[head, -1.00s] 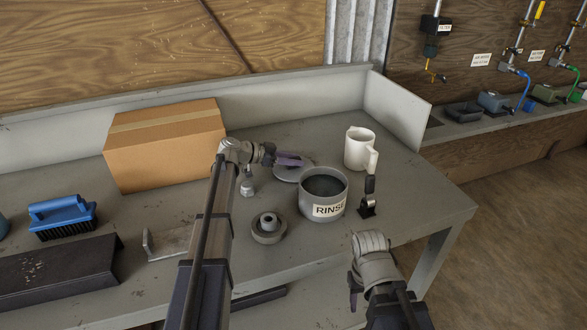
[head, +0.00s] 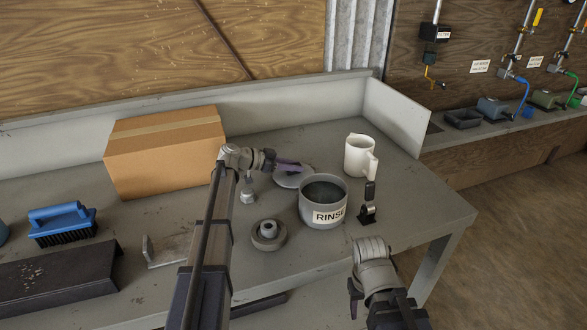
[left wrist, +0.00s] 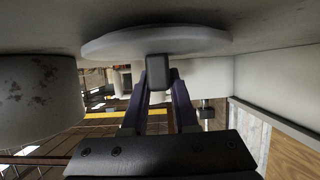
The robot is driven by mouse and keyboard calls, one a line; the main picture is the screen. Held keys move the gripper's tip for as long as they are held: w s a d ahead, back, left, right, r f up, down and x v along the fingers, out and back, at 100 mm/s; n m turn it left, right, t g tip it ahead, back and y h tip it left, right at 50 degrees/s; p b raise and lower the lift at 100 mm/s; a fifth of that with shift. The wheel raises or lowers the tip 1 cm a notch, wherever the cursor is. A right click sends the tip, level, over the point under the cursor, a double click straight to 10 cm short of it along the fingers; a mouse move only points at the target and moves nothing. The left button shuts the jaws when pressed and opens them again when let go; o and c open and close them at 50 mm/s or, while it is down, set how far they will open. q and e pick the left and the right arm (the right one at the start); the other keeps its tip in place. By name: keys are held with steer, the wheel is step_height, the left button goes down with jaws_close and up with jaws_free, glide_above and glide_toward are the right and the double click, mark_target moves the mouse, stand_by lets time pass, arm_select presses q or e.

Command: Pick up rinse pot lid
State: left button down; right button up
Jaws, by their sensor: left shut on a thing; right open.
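The rinse pot lid (head: 293,180) is a flat grey disc behind the pot, partly covered by my left gripper (head: 290,166). In the left wrist view, where the scene appears upside down, the lid (left wrist: 155,42) has a dark block-like knob (left wrist: 158,72). My left gripper (left wrist: 158,88) is shut on that knob. The lid looks at or very near the bench surface; I cannot tell whether it touches. The open grey pot labelled RINSE (head: 323,203) stands just right of the lid. My right gripper (head: 352,298) is open and empty in front of the bench.
A white mug (head: 360,157) and a small black clip-like stand (head: 368,208) are right of the pot. A small metal weight (head: 248,194) and a round flanged part (head: 268,235) are left. A cardboard box (head: 165,155) and blue brush (head: 62,222) stand farther left.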

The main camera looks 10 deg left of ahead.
arm_select(q)
step_height(320, 180, up, 10)
steer(key=p, duration=0.9)
steer(key=shift+p, duration=0.3)
steer(key=shift+f, duration=0.1)
arm_select(e)
step_height(320, 180, up, 10)
steer(key=shift+f, duration=0.1)
arm_select(q)
steer(key=shift+s, duration=0.1)
